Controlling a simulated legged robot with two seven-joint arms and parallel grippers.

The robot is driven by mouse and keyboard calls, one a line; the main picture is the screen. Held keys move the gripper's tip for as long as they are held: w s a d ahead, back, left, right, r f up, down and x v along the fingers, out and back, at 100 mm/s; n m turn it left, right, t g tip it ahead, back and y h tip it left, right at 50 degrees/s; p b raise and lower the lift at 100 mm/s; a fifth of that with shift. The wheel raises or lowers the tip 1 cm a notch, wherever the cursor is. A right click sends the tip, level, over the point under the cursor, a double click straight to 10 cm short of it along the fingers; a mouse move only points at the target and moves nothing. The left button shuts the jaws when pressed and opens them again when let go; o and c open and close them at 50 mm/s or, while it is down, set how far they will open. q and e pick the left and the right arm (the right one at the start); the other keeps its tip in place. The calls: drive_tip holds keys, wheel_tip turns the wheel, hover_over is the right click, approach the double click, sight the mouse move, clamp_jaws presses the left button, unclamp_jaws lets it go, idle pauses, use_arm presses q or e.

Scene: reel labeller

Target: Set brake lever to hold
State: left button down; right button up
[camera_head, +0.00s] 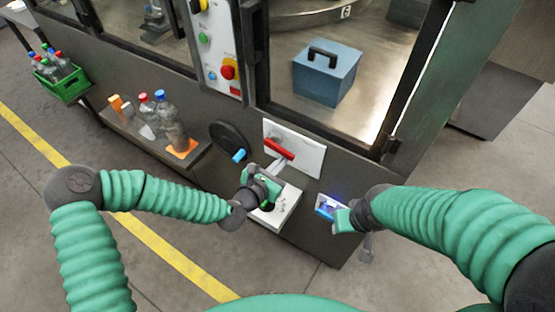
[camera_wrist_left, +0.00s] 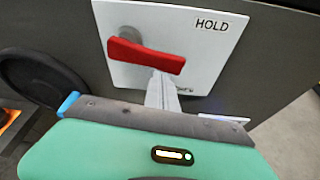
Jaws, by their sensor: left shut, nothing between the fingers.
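The red brake lever (camera_head: 278,148) is mounted on a white plate (camera_head: 308,160) on the dark machine front. In the left wrist view the lever (camera_wrist_left: 145,54) runs from its pivot at left to the right, tilted slightly down. The word HOLD is printed at the plate's (camera_wrist_left: 200,75) upper right; a lower label is partly hidden by my fingers. My left gripper (camera_head: 275,168) is shut and empty, its fingertips (camera_wrist_left: 163,82) just below the lever's free end; I cannot tell if they touch. My right gripper (camera_head: 333,212) is by a blue-lit panel; its jaws are unclear.
A black round wheel with a blue handle (camera_head: 238,156) sits left of the plate. A white shelf (camera_head: 283,208) juts out below it. Bottles (camera_head: 168,120) stand on a ledge at left, and a green crate (camera_head: 68,86) lies farther left. A blue box (camera_head: 325,78) is behind the window frame.

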use_arm(q)
drive_tip(key=shift+s+d+r+n+g+h+p, duration=0.2)
drive_tip(key=shift+r+n+g+h+p, duration=0.15)
drive_tip(key=shift+r+n+p, duration=0.35)
use_arm(e)
drive_tip(key=shift+r, duration=0.75)
use_arm(q)
drive_tip(key=shift+f, duration=0.1)
wheel_tip(320, 180, down, 4)
drive_tip(key=b, duration=0.4)
drive_tip(key=p+v, duration=0.1)
drive_tip(key=v, duration=0.8)
drive_tip(key=shift+s, duration=0.35)
use_arm(e)
drive_tip(key=shift+s+a+f, duration=0.2)
drive_tip(key=shift+s+f, duration=0.1)
drive_tip(key=shift+f, duration=0.25)
drive_tip(key=shift+s+a+f, duration=0.15)
drive_tip(key=shift+s+f, duration=0.15)
drive_tip(key=shift+f, duration=0.25)
use_arm(q)
drive_tip(key=shift+a, duration=0.25)
use_arm(e)
drive_tip(key=shift+a, duration=0.15)
